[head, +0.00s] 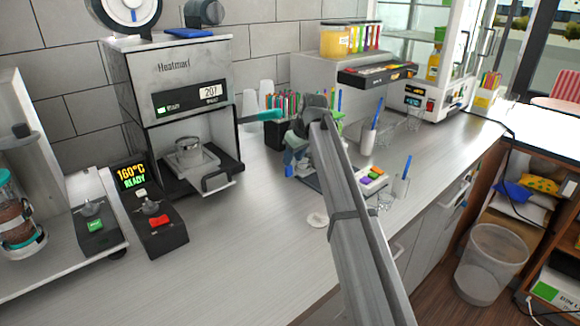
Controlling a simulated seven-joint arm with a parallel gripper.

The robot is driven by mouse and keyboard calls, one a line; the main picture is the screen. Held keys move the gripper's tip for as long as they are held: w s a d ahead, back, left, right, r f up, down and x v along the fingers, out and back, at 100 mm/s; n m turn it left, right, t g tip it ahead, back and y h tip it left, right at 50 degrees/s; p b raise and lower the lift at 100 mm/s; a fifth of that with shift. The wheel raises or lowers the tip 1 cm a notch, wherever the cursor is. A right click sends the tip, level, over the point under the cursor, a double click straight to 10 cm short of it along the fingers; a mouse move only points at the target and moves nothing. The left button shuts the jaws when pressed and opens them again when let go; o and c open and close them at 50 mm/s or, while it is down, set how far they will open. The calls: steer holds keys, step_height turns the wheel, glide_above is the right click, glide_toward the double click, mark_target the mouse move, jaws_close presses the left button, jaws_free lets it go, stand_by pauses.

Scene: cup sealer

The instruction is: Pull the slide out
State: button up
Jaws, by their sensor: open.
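The cup sealer (178,75) is a grey and black machine with a lit display, standing at the left of the counter. Its slide (182,172) is a pale metal tray low in the front opening, with a round metal cup holder (190,150) on it. A dark handle (217,180) is at the slide's front right. My gripper (293,157) hangs over the counter to the right of the sealer, clear of the handle. It is open and small in view; its fingertips are partly lost against things behind.
A lever with a teal grip (262,115) sticks out from the sealer's right side, close to my gripper. A control box with a red switch (160,222) stands in front of the sealer's left. The counter (235,245) before the slide is clear.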

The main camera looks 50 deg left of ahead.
steer(key=shift+x, duration=2.45)
jaws_close()
